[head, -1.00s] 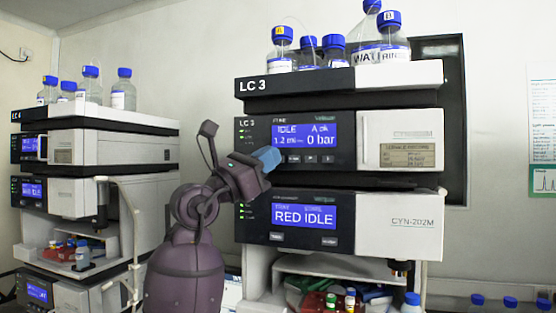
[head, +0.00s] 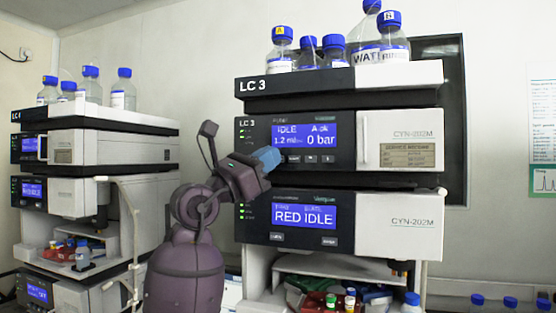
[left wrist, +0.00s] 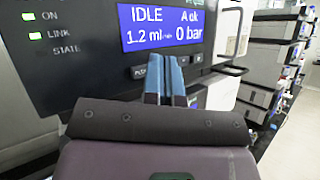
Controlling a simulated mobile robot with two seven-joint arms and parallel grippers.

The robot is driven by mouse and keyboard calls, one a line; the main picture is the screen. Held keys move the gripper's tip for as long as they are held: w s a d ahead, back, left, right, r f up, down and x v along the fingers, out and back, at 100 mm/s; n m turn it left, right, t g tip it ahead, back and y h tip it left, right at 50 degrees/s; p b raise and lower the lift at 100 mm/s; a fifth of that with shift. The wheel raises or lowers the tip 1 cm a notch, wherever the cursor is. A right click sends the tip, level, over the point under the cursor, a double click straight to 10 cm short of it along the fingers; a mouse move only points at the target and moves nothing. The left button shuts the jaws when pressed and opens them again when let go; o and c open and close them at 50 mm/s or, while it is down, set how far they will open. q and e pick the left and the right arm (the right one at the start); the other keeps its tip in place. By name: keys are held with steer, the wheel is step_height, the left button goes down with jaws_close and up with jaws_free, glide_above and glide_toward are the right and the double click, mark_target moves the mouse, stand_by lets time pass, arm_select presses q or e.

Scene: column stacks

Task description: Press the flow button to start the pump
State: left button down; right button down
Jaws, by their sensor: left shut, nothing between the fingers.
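The pump module (head: 258,130) of the LC 3 stack has a blue screen (head: 304,135) reading IDLE, 1.2 ml and 0 bar. Under the screen is a row of small dark buttons (head: 311,159); their labels are too small to read surely. My left gripper (head: 274,156) is shut and empty, its blue fingertips at the left end of that row. In the left wrist view the fingers (left wrist: 165,66) point at the panel just below the screen (left wrist: 172,28) and hide part of the row. I cannot tell whether they touch a button. My right gripper is not in view.
Below is a second module with a screen (head: 304,215) reading RED IDLE. Blue-capped bottles (head: 335,48) stand on top of the stack. Another instrument stack (head: 95,150) stands at the left. Small vials (head: 350,298) sit in the bay below.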

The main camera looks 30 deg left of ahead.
arm_select(q)
steer(key=shift+w, duration=0.2)
steer(key=shift+w+a, duration=0.1)
steer(key=shift+w, duration=0.15)
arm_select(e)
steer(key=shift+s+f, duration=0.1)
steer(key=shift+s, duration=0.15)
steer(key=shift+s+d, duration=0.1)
